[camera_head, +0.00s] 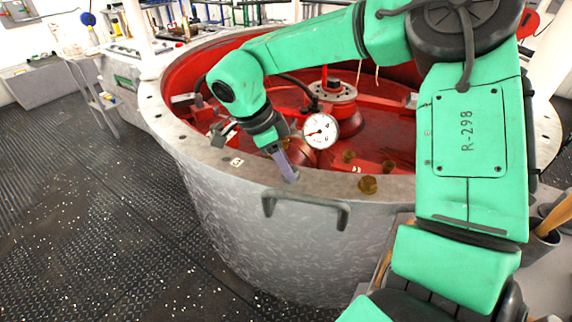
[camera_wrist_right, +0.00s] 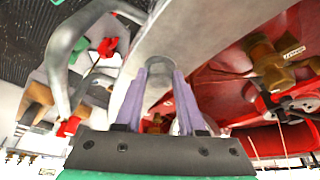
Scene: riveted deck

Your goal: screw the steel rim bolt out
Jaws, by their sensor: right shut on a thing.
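The steel rim bolt (camera_wrist_right: 160,66) shows in the right wrist view as a grey round piece at the pale metal rim, between the tips of the two purple fingers. My right gripper (camera_wrist_right: 160,82) is shut on it. In the head view my right gripper (camera_head: 290,176) reaches down to the near part of the tank's rim (camera_head: 325,184), above the handle. Its fingers hide the bolt there, so I cannot tell how far it stands out of the rim. My left gripper is not in view.
A white dial gauge (camera_head: 320,131) stands close behind the fingers, inside the red tank. A grey handle (camera_head: 306,204) sticks out below the rim. The dark floor (camera_head: 110,220) at left is open.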

